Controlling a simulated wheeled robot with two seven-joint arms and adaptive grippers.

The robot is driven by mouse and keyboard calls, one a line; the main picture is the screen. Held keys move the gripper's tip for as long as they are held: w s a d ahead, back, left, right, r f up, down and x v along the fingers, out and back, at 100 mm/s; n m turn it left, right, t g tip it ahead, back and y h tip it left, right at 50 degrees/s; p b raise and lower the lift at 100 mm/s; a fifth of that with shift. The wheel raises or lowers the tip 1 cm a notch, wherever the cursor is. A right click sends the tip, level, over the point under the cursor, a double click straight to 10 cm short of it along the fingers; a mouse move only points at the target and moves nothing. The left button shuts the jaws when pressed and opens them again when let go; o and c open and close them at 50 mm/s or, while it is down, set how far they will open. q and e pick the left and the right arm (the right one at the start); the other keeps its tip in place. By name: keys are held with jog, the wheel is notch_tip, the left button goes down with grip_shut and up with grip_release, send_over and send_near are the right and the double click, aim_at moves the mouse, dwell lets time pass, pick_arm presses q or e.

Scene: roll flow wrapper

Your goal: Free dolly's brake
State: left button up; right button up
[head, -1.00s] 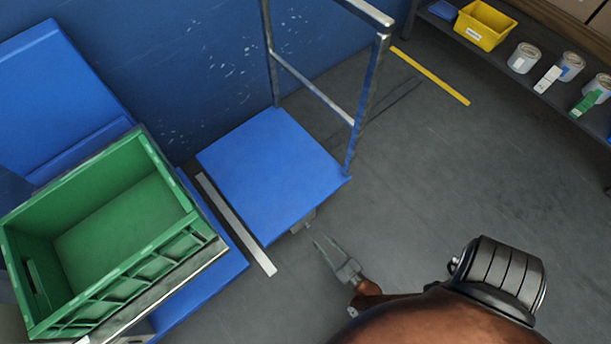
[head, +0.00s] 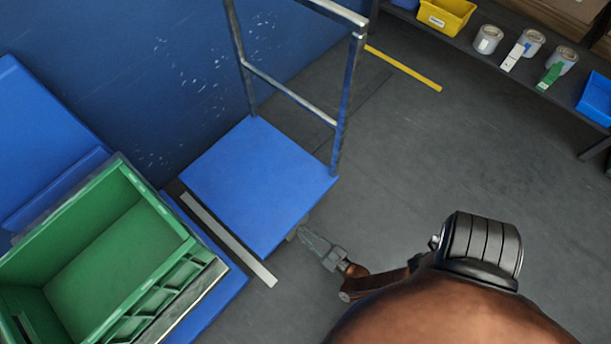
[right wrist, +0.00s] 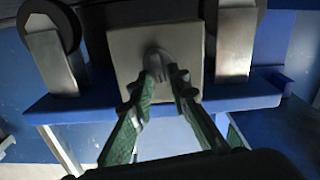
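The dolly is a blue platform (head: 258,182) with a metal push frame (head: 343,105) at its far right. My right gripper (head: 303,232) is low at the platform's near right edge, reaching toward its underside. In the right wrist view, a pale square block (right wrist: 188,62) sits between two casters under the blue deck (right wrist: 70,107). A small rounded grey lever (right wrist: 158,64) stands out from the block. My right gripper's green fingertips (right wrist: 164,80) come close together at either side of the lever. I cannot tell whether they press on it. My left gripper is not in view.
A green crate (head: 192,248) stands on another blue platform (head: 222,297) at the left. A silver strip (head: 228,238) lies between the platforms. A blue wall (head: 130,60) is behind. Floor to the right is clear.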

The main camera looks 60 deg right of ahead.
grip_shut()
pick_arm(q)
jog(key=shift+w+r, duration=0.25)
pick_arm(e)
jog(key=n, duration=0.4)
jog(key=shift+a, duration=0.25)
jog(key=shift+o, duration=1.8)
grip_release()
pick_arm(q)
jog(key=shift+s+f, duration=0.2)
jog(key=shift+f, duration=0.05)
